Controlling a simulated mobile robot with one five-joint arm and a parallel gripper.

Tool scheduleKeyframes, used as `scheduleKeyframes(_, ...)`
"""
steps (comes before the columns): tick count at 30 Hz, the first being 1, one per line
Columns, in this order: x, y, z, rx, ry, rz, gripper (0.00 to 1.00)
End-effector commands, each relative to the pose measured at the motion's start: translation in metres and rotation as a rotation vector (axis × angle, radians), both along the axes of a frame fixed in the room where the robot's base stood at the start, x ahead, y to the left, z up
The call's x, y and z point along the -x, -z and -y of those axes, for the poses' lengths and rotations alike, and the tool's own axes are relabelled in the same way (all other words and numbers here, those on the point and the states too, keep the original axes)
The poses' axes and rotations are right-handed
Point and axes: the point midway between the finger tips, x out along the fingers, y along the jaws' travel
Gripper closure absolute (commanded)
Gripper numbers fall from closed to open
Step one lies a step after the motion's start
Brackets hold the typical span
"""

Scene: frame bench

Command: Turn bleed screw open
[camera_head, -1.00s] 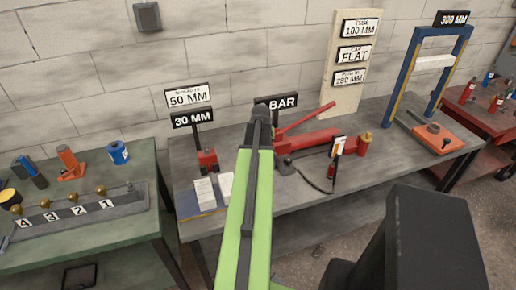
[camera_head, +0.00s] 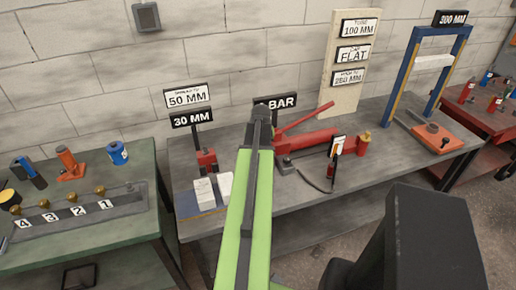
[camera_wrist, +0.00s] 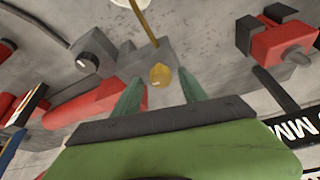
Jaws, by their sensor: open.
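In the wrist view, a small brass-yellow knob (camera_wrist: 160,76), which looks like the bleed screw, sits against a grey block (camera_wrist: 138,65). My gripper (camera_wrist: 162,80) is open, with its two green fingers on either side of the knob and visible gaps between. I cannot tell how far the knob lies beyond the fingertips. In the head view, my green arm reaches over the bench beside the red pump (camera_head: 310,138). My arm hides the gripper and the knob there.
The grey bench (camera_head: 315,205) also carries a red tool under the 30 MM sign (camera_head: 192,118) and white blocks (camera_head: 204,192). A blue press frame (camera_head: 408,70) stands at the right. A green table (camera_head: 120,228) stands at the left. The front of the bench is fairly clear.

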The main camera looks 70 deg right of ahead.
Motion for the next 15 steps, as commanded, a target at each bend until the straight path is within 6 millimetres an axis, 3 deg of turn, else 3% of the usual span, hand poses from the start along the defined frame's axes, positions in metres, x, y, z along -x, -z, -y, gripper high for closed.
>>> scheduleKeyframes(8,0.003,-0.026,-0.008,0.000,0.000,0.001,0.50)
scheduleKeyframes(15,0.013,-0.078,-0.026,0.000,0.000,0.000,0.50)
